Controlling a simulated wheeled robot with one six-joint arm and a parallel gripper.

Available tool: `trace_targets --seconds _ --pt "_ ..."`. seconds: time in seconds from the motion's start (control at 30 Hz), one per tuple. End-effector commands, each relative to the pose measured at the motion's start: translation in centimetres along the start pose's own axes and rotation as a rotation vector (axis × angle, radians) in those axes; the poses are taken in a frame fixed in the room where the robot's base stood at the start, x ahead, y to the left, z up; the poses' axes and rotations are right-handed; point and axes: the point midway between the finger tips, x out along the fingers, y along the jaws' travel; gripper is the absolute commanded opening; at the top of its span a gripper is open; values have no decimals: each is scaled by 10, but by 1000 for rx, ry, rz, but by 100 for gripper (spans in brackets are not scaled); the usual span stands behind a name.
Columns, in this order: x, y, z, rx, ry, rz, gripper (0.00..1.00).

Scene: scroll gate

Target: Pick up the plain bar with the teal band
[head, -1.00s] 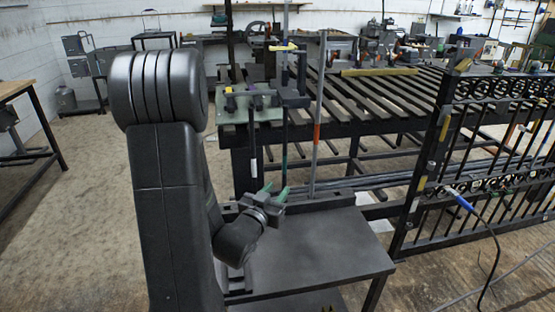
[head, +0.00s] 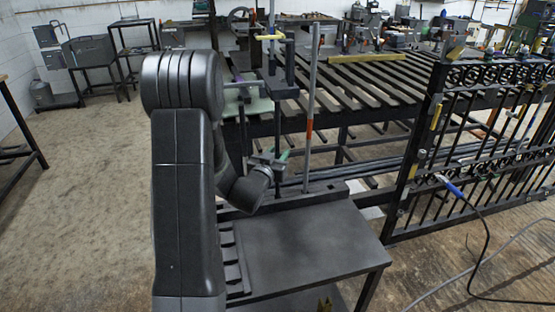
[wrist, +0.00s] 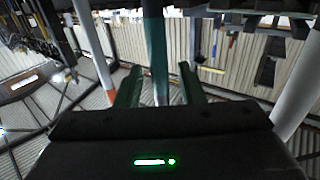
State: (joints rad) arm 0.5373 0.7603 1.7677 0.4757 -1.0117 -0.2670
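The bar with the teal band (wrist: 155,50) stands upright in the middle of the wrist view, in the space between the two green fingers. In the head view the bar (head: 277,130) rises behind my gripper, its lower part partly covered. My gripper (wrist: 160,90) is open, with a visible gap between the right finger and the bar. The left finger is very near the bar; I cannot tell whether it touches. In the head view my gripper (head: 275,158) is small and partly hidden by my wrist.
A grey bar with an orange band (head: 310,110) stands just right, at the back of a dark low table (head: 310,245). A pale bar (wrist: 298,85) is at the right of the wrist view. A slatted bench (head: 375,85) is behind; a scrolled gate (head: 470,145) stands right.

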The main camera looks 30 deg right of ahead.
Motion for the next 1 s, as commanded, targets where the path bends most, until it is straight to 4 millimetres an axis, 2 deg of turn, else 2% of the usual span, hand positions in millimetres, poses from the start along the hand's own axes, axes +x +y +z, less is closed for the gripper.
trace_targets --seconds 0.23,0.4,0.83,1.0 --pt "2 0 0 0 0 -1 33" --pt "2 0 0 0 0 0 0" --pt "2 0 -2 1 3 -1 0" --pt "2 0 -10 2 4 0 0"
